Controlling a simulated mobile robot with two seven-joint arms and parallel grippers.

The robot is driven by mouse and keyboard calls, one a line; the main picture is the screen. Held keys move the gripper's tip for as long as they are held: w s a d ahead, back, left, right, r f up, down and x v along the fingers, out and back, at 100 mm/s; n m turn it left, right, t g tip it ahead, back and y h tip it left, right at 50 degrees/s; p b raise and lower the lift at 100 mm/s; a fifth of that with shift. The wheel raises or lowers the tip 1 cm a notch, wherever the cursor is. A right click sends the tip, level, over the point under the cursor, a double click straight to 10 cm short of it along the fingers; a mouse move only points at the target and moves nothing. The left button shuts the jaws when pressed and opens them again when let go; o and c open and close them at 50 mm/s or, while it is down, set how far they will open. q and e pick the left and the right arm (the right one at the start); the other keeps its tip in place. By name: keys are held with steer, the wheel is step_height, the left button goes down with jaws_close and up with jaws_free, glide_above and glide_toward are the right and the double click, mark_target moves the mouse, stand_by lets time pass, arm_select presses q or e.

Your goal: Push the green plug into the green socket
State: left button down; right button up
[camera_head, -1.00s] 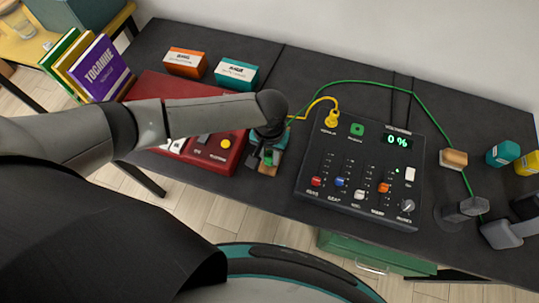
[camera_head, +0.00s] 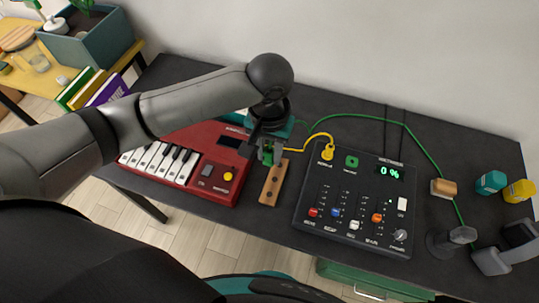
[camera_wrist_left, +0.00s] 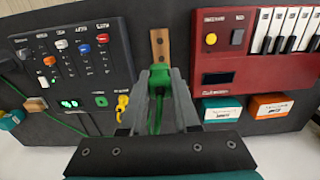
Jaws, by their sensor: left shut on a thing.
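My left gripper (camera_head: 267,154) is shut on the green plug (camera_wrist_left: 158,92); in the left wrist view its fingers (camera_wrist_left: 159,84) close around the plug. It hangs over the far end of the wooden strip with holes (camera_head: 272,188), left of the black mixer box. The green socket (camera_head: 352,161) is on the mixer's far edge, apart from the plug, and its opening looks free; it also shows in the left wrist view (camera_wrist_left: 101,101). My right gripper is not in view.
A yellow plug (camera_head: 327,151) with a yellow cable sits beside the green socket. The mixer (camera_head: 313,236) has sliders and a 0 % display. A green cable (camera_head: 412,135) arcs behind it through a wooden block (camera_head: 443,188). A red keyboard (camera_head: 216,180) lies left.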

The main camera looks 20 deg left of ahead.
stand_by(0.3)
arm_select(q)
steer(key=a+r+b, duration=0.5)
steer(key=r+b, duration=0.2)
steer(key=b, duration=0.1)
steer(key=shift+s+a+b, duration=0.2)
steer(key=shift+a+b, duration=0.1)
steer(key=shift+w+d, duration=0.1)
